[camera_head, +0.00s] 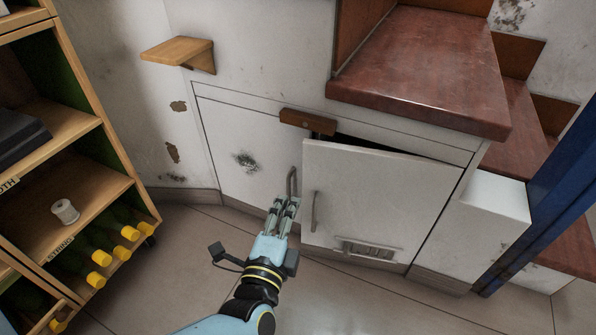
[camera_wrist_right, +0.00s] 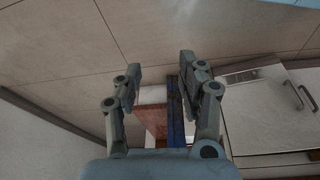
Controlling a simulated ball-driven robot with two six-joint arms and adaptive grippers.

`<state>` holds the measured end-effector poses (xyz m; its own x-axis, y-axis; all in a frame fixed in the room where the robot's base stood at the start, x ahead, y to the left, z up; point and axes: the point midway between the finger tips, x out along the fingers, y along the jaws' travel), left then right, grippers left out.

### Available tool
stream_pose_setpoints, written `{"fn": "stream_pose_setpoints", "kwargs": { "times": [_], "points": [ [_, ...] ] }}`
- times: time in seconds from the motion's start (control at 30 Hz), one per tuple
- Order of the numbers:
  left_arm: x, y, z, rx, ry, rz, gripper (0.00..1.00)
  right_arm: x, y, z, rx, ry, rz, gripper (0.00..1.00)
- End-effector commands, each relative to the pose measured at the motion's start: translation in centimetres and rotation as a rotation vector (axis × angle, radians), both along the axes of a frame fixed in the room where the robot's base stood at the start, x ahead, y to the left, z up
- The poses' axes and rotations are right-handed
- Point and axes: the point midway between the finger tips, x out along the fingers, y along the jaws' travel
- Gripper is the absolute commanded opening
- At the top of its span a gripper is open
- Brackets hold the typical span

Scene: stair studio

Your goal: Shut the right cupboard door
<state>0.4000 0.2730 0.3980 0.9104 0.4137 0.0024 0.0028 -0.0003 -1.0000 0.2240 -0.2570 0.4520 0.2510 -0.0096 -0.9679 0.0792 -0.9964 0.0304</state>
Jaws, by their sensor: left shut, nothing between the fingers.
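The white right cupboard door (camera_head: 385,190) stands slightly ajar in the head view, with a dark gap along its top edge. It has a grey handle (camera_head: 314,210) at its left side and a vent low down. The left cupboard door (camera_head: 222,140) looks closed. My left gripper (camera_head: 287,203) is shut and empty, in front of the doors, near the left door's handle (camera_head: 292,182); I cannot tell whether it touches anything. My right gripper (camera_wrist_right: 160,75) shows only in its wrist view, open and empty. The right door also shows there, upside down (camera_wrist_right: 262,120).
A wooden latch block (camera_head: 308,122) sits above the doors. Red-brown stair treads (camera_head: 425,70) rise above and to the right. A blue post (camera_head: 550,190) stands at right. A wooden shelf unit (camera_head: 85,135) with bottles fills the left. Tiled floor (camera_head: 350,300) in front is clear.

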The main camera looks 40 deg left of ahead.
Motion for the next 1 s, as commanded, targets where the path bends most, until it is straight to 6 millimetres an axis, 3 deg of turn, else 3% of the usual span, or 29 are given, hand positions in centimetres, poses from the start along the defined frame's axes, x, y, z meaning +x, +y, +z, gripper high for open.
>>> {"fn": "stream_pose_setpoints", "kwargs": {
  "times": [0.17,0.5,1.0],
  "points": [
    [3.6,1.7,-0.5,0.002,0.002,-0.002,0.0,0.7,0.5,0.3,0.012,-0.054,0.004,0.4],
    [8.1,3.7,-0.4,0.001,0.004,-0.002,0.0,2.5,0.4,-3.8,0.016,-0.272,0.002,0.4],
    [9.6,4.3,-0.1,0.001,0.003,-0.002,0.0,3.1,0.4,-4.6,0.018,-0.367,0.004,0.4]
  ]
}}
